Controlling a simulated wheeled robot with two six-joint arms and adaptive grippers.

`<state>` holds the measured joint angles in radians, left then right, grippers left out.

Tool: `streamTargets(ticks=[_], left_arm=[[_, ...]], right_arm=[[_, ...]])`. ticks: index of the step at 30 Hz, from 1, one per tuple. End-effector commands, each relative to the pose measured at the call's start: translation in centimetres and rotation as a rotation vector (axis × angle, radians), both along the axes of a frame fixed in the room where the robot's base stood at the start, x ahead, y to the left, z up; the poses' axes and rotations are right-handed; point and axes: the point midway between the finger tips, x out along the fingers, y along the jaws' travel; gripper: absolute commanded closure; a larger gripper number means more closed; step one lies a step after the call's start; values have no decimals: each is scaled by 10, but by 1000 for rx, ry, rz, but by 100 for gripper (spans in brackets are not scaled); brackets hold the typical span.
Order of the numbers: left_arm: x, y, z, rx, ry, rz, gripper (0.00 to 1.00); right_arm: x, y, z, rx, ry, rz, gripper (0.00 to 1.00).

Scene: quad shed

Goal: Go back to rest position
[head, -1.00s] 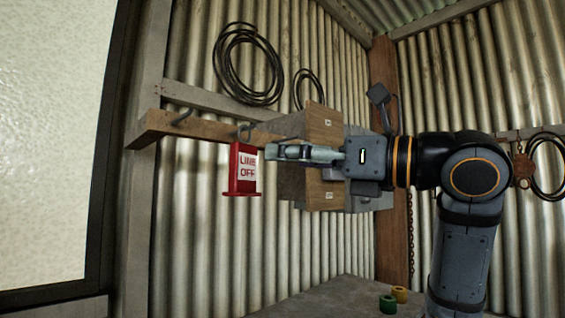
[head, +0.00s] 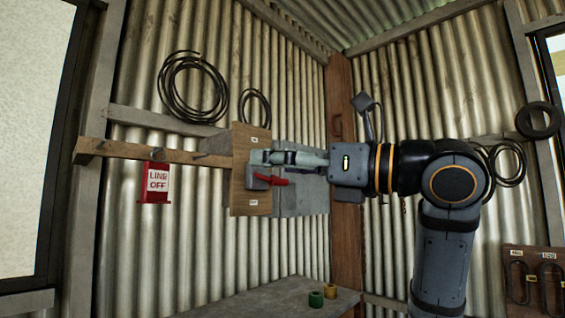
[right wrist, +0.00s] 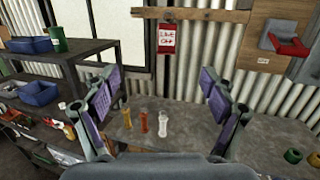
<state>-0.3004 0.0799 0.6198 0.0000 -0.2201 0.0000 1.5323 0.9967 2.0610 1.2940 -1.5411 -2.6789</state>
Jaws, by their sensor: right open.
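My right gripper (head: 262,158) is held out to the left in the head view, in front of a wooden board on the wall. In the right wrist view the right gripper (right wrist: 165,92) is open, its two purple-padded fingers wide apart with nothing between them. A red "LINE OFF" tag (head: 156,183) hangs from a hook on the wooden rail, apart from the gripper. The tag also shows in the right wrist view (right wrist: 167,38), beyond the fingers. My left gripper is in neither view.
The wooden board (head: 250,190) carries a grey switch with a red handle (head: 270,180). A bench (head: 260,300) below holds a green roll (head: 316,299) and a yellow roll (head: 330,291). Shelves with blue bins (right wrist: 38,92) stand at left in the wrist view.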

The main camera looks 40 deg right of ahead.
Motion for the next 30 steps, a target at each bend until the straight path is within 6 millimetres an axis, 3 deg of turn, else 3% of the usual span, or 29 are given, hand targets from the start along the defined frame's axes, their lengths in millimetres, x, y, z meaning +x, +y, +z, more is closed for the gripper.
streamTargets(ticks=[14,17,20,23,27,29,30], left_arm=[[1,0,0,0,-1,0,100],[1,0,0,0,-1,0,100],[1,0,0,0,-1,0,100],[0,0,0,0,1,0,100],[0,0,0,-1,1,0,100],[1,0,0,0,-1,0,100],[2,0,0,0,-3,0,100]], right_arm=[[1,0,-1,2,3,0,16],[19,4,-15,52,56,5,16],[65,13,-57,200,197,0,16],[119,26,-127,432,393,-32,16],[169,41,-240,797,650,-134,16],[181,47,-293,962,750,-199,16],[184,51,-329,1073,812,-248,16]])
